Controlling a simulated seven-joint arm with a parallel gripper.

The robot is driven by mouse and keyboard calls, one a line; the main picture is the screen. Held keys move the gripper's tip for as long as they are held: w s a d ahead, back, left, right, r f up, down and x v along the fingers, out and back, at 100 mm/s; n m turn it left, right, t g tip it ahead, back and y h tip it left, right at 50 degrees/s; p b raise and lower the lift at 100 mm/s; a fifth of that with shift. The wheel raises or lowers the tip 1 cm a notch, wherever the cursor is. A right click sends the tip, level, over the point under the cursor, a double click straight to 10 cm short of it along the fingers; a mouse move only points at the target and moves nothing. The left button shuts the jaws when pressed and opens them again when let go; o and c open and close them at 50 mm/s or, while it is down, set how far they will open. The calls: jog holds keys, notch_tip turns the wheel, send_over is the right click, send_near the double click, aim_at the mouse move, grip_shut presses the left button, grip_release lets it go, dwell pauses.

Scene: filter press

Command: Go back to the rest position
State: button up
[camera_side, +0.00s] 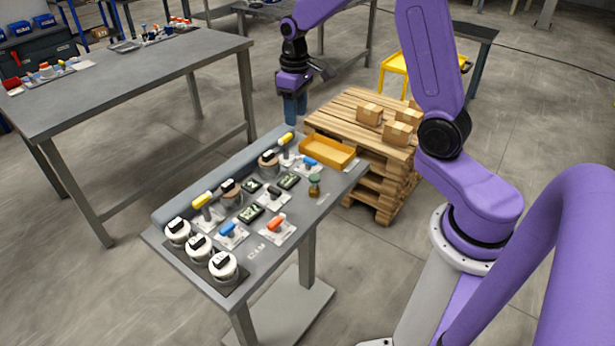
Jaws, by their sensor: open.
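My gripper (295,120) hangs from my purple arm, above and behind the far end of the small grey work table (250,280). Its blue fingers point down. They look apart from everything on the table, and I see nothing held between them. The gap between the fingers is too small to make out clearly from here.
The table carries white cylinders with black tops (223,265), several coloured-handled parts (277,227), small displays (250,214) and a yellow tray (328,150). A pallet stack (350,110) with cardboard boxes (397,134) stands behind. A larger grey table (130,85) is at left.

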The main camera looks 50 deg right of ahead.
jog(key=s+a+r+n, duration=0.3)
jog(key=s+a+n, duration=0.2)
jog(key=s+a, duration=0.65)
jog(key=s+n, duration=0.5)
jog(key=s, duration=1.3)
jog(key=shift+s+a+r, duration=0.25)
jog(key=shift+s+a, duration=0.15)
jog(key=shift+w, duration=0.1)
